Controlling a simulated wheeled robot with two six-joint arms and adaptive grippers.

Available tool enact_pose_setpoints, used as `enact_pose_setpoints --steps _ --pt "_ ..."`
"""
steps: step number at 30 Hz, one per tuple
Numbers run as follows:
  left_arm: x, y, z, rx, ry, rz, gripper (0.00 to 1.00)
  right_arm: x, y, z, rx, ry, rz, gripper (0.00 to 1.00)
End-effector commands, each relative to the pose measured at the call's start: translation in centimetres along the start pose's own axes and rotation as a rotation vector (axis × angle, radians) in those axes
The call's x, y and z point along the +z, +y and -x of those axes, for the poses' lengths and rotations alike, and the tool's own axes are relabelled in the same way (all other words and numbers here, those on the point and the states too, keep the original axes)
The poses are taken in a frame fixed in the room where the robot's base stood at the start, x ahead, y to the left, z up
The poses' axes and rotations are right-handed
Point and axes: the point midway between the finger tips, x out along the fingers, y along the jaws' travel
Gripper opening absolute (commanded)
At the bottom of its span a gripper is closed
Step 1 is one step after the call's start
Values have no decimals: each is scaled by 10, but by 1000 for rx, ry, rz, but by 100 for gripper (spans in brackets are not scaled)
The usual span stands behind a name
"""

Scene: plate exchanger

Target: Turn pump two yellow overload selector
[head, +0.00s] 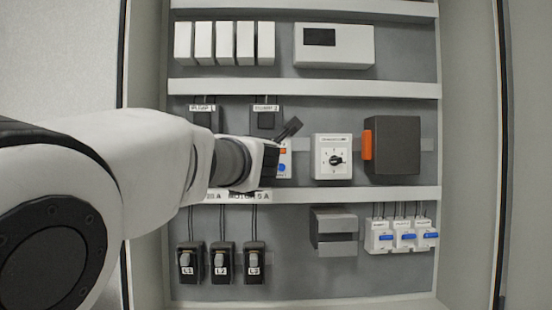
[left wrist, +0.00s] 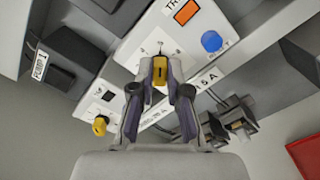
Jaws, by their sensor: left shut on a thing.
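The pump two overload unit (head: 285,160) is a white block with an orange window and a blue button, partly behind my left gripper in the head view. The unit (left wrist: 203,20) also shows in the left wrist view, with its blue button (left wrist: 212,41). My left gripper (left wrist: 160,66) is shut on its yellow selector (left wrist: 159,74), one finger on each side. In the head view the left gripper (head: 280,146) covers the selector. A second yellow selector (left wrist: 99,126) on the neighbouring white unit stands free at the lower left. My right gripper is not in view.
A white rotary switch box (head: 332,156) and a dark box with an orange part (head: 392,146) sit to the right. Breakers with blue levers (head: 403,236) and plugs L1 to L3 (head: 221,262) are below. Cable ducts (head: 400,193) run across the cabinet.

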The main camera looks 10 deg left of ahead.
Motion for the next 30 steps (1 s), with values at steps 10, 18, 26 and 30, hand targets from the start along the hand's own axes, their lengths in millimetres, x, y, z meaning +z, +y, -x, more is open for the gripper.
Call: enact_pose_setpoints --steps 10,18,26,30 --pt "1 2 0 2 -1 2 41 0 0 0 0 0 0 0" --pt "3 4 0 3 -1 2 41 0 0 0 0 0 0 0" --pt "28 33 -1 6 -2 8 41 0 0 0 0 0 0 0" --pt "46 56 -1 6 -4 10 41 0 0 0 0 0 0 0"
